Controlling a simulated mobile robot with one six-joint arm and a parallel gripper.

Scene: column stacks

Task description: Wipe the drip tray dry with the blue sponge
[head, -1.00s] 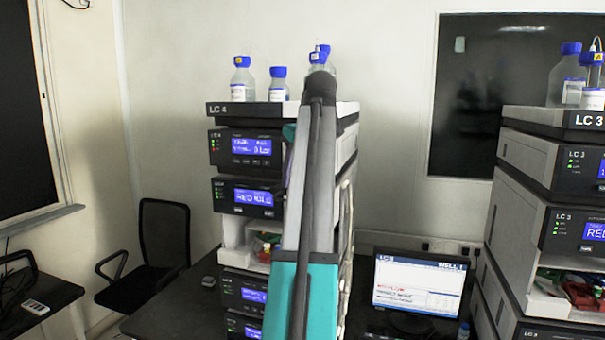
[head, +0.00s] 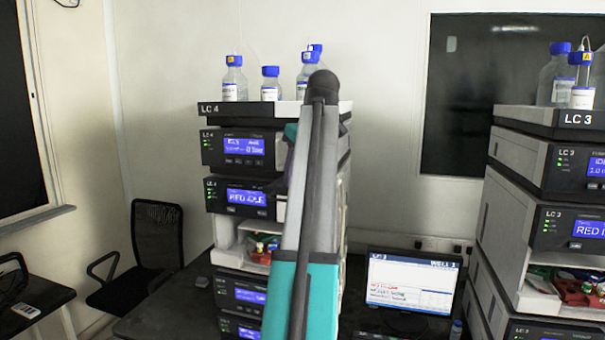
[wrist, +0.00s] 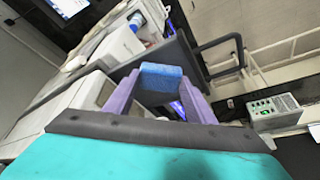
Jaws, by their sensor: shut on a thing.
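The blue sponge (wrist: 161,77) shows in the wrist view, held between the two purple fingers of my gripper (wrist: 161,84). The sponge is clear of any surface that I can make out. In the head view my own arm covers most of the gripper and the sponge, in front of the LC 4 stack (head: 240,109). I cannot pick out the drip tray in either view. The LC 4 stack has an open bay (head: 231,257) with small coloured items inside, partly hidden by my arm.
Bottles with blue caps (head: 234,80) stand on top of LC 4. The LC 3 stack (head: 549,118) is at the right, with a monitor (head: 411,285) between the stacks. A black chair (head: 157,235) is at the left. A grey-green box (wrist: 274,111) shows in the wrist view.

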